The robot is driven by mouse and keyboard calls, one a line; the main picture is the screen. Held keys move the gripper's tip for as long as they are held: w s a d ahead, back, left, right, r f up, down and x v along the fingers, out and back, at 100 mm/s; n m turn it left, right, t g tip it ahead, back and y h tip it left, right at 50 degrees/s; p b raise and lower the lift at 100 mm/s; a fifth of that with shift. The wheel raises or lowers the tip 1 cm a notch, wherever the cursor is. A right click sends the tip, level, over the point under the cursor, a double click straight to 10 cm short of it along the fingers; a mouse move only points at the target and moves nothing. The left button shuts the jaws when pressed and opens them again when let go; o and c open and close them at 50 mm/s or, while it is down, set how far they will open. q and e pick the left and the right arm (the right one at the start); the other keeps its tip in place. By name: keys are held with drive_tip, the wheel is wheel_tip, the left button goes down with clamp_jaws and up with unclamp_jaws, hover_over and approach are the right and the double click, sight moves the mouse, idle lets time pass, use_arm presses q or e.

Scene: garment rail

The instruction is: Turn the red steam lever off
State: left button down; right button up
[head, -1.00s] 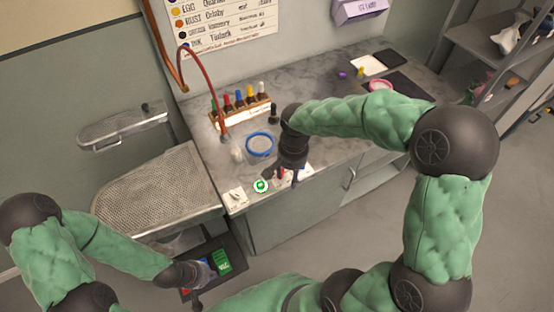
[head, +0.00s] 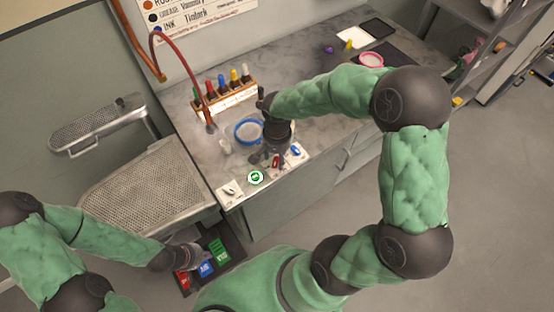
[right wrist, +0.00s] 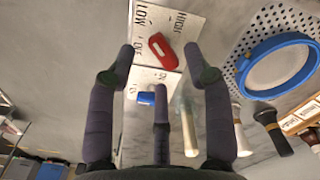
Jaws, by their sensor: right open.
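The red steam lever (head: 277,160) sits on a white plate at the front edge of the grey counter. In the right wrist view the red lever (right wrist: 162,51) lies slanted on its plate, with LOW and HIGH lettering beside it; I cannot tell its setting. My right gripper (head: 270,157) is over the lever plate, fingers down. In the right wrist view its spread fingers (right wrist: 160,62) are open and empty, with the lever between and beyond the tips. I cannot tell whether they touch it. My left gripper (head: 190,256) is low at the left, its fingers unclear.
A blue lever (head: 295,150), a green round button (head: 256,177) and a white switch plate (head: 230,190) flank the red lever. A blue-rimmed sieve (head: 248,131) and a bottle rack (head: 224,97) stand behind. A dark tray (head: 233,250) with coloured blocks is below left.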

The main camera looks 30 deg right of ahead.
drive_tip(key=shift+f, duration=1.05)
clamp_jaws()
drive_tip(key=shift+n, duration=0.4)
drive_tip(key=n+p, duration=0.1)
drive_tip(key=n, duration=0.3)
drive_tip(key=shift+w+r+n, duration=0.1)
drive_tip(key=shift+n, duration=0.2)
drive_tip(key=shift+w+d+n+p, duration=0.1)
drive_tip(key=shift+n+p, duration=0.5)
drive_tip(key=shift+n, duration=1.2)
